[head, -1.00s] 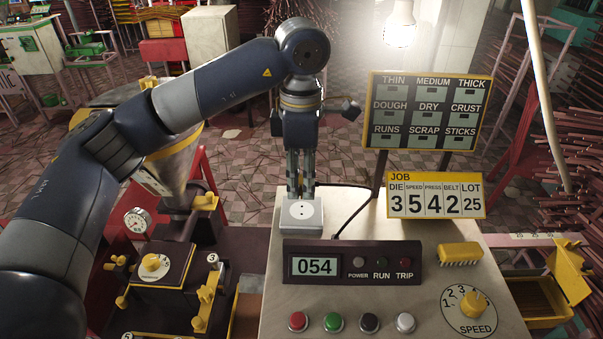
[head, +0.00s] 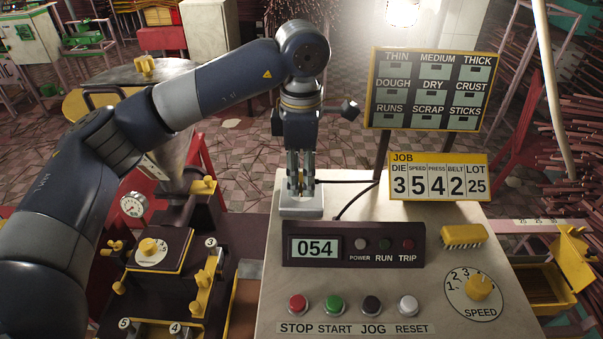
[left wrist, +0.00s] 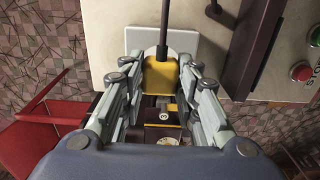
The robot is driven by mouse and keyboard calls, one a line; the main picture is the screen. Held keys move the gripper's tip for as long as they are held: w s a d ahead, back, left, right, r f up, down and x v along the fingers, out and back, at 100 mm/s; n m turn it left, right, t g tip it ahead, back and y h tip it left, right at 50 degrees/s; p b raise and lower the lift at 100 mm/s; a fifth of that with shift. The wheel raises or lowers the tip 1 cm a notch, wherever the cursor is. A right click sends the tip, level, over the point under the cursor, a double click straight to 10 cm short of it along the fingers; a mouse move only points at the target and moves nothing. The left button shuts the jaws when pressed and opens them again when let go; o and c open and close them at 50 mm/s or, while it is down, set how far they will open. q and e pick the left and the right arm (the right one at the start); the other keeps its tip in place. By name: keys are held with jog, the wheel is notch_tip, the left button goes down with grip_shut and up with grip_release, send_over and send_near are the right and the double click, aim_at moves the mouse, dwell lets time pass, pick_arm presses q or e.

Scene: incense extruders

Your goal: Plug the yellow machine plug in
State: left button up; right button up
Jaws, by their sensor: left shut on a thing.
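The yellow plug (left wrist: 160,78) is between my left gripper's fingers in the left wrist view, with a dark cable (left wrist: 163,30) running from it. The fingertips are right at the top of the pale socket block (head: 301,213) behind the control panel. The block also shows beside the plug in the left wrist view (left wrist: 187,45). I cannot tell whether the plug's pins are in the socket. My right gripper is out of view.
The control panel (head: 353,248) reads 054; its POWER lamp (head: 361,243) looks grey. The yellow-knobbed machine (head: 160,270) stands left, under my arm.

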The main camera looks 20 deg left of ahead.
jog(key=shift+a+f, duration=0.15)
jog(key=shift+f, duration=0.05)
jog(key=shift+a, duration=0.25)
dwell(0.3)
pick_arm(q)
jog(key=shift+b, duration=0.4)
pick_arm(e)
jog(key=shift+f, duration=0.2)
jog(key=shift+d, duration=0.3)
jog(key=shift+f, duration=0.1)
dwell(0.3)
pick_arm(q)
jog(key=shift+f+b, duration=0.65)
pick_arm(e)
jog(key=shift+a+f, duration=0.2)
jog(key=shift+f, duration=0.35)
pick_arm(q)
jog(key=o, duration=1.1)
